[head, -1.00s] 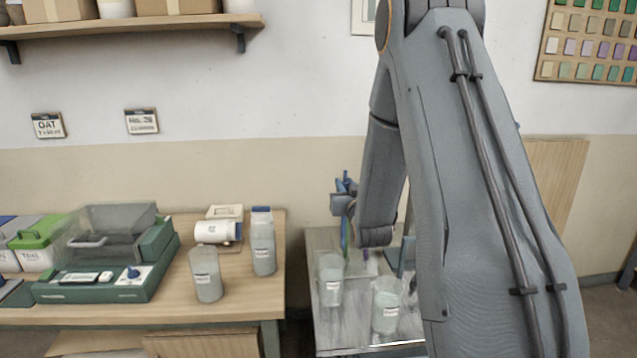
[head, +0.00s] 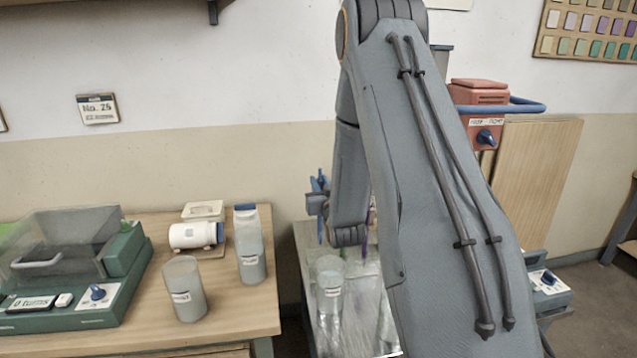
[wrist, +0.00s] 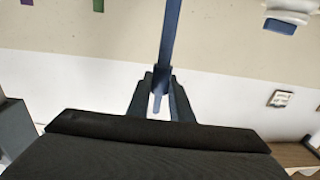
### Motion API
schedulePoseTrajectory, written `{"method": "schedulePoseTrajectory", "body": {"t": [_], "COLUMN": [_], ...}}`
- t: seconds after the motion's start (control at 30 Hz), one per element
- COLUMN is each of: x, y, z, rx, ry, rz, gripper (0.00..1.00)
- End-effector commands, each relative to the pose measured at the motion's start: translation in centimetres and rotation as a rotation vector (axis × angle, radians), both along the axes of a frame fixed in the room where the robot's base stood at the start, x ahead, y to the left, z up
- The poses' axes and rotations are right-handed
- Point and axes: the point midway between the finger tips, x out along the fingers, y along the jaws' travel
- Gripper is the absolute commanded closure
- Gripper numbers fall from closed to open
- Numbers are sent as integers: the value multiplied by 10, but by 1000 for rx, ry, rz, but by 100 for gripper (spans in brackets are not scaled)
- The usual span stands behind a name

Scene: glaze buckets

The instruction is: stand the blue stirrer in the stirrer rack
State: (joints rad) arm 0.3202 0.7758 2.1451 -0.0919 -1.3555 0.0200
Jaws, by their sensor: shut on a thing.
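My gripper (wrist: 160,95) is shut on the blue stirrer (wrist: 171,35), whose shaft runs up out of the fingers in the wrist view. In the head view, the top of the blue stirrer (head: 320,181) shows above my gripper (head: 314,204), left of my forearm, over the metal table. A purple upright piece (head: 372,220) shows just right of the forearm; purple and green ends also show at the wrist view's top left. I cannot make out the stirrer rack; my arm hides much of that table.
A clear bucket (head: 330,290) stands on the metal table (head: 303,250). The wooden table (head: 230,300) at left holds two grey-filled containers, a white jar lying on its side (head: 193,235) and a green machine (head: 85,290). A red device (head: 483,130) is at right.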

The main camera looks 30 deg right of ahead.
Motion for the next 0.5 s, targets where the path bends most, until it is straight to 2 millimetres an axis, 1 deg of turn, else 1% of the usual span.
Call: {"method": "schedulePoseTrajectory", "body": {"t": [0.17,0.5], "x": [0,0], "y": [0,0], "z": [-10,-36], "rx": [0,0], "ry": [1,0], "rz": [0,0], "gripper": [100,100]}}
